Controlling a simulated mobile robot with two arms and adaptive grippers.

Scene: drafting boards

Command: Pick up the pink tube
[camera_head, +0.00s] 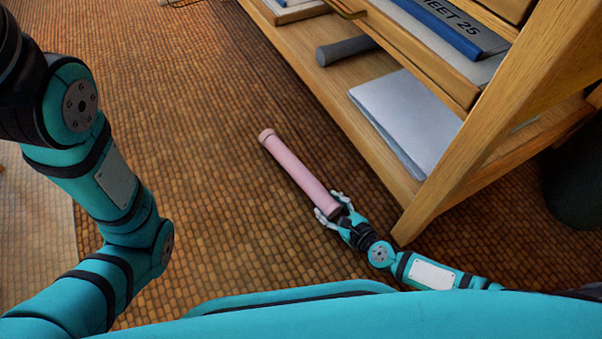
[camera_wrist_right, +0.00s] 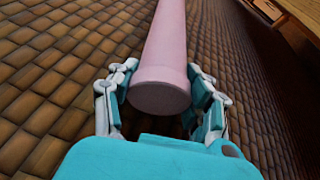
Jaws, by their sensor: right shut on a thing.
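The pink tube (camera_head: 297,171) shows in the head view in front of the wooden shelf unit, over the brown tiled floor. My right gripper (camera_head: 329,213) is shut on its near end, and the tube points away from it to the upper left. In the right wrist view the pink tube (camera_wrist_right: 163,62) runs up from between the two fingers of my right gripper (camera_wrist_right: 161,92), its round end facing the camera. I cannot tell whether the tube touches the floor. My left arm comes in at the left of the head view; its gripper is out of the picture.
The wooden shelf unit (camera_head: 462,150) stands close to the right of the tube. Its lower shelf holds a grey tube (camera_head: 346,50) and a stack of pale sheets (camera_head: 408,117). A dark bin (camera_head: 578,180) stands at the far right. The tiled floor (camera_head: 205,120) left of the tube is clear.

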